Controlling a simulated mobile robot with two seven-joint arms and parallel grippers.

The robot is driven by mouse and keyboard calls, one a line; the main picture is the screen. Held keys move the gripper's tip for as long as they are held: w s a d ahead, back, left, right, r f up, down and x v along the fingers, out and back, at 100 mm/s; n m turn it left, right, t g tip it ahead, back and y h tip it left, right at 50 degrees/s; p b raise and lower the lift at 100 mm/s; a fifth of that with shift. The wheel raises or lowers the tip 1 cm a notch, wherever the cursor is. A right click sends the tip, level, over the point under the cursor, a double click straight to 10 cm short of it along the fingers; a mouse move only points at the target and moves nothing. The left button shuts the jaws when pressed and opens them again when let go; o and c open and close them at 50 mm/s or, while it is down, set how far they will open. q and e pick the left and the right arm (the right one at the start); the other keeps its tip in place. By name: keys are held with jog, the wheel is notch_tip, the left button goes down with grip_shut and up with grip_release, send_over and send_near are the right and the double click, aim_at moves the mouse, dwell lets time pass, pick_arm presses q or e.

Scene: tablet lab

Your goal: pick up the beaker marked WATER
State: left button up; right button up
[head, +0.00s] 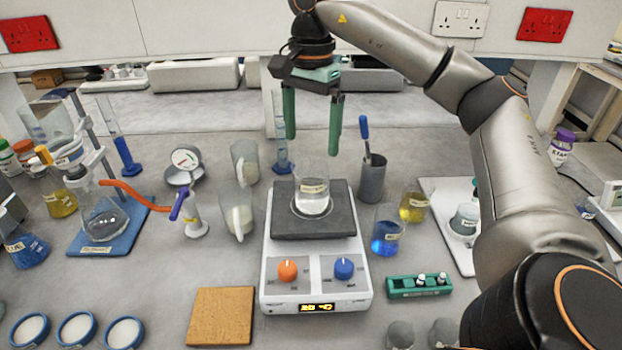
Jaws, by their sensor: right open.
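A clear glass beaker (312,203) with clear liquid and a pale label stands upright on the dark top plate of the hotplate (262,262). The label is too small to read for certain. My right gripper (313,146) is open and empty, its two green fingers pointing down above and slightly behind the beaker in the picture. The fingers are apart from the beaker. My left gripper is not in view.
A grey cup with a blue-handled tool (371,178) and beakers of blue liquid (386,238) and yellow liquid (413,208) stand right of the hotplate. Jugs (238,217) stand left. A cork mat (221,317) and green vial rack (418,287) lie in front.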

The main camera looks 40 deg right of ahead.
aim_at(313, 185)
jog(key=f+b, duration=0.1)
jog(key=f, duration=0.1)
jog(key=f+b, duration=0.1)
jog(key=f, duration=0.1)
jog(key=f+b, duration=0.2)
jog(key=shift+s+d+f, duration=0.2)
jog(key=shift+d+f, duration=0.1)
jog(key=shift+d, duration=0.1)
jog(key=shift+a+f, duration=0.2)
jog(key=shift+f, duration=1.15)
jog(key=shift+a+f, duration=0.2)
jog(key=shift+f, duration=1.1)
jog(key=c, duration=1.4)
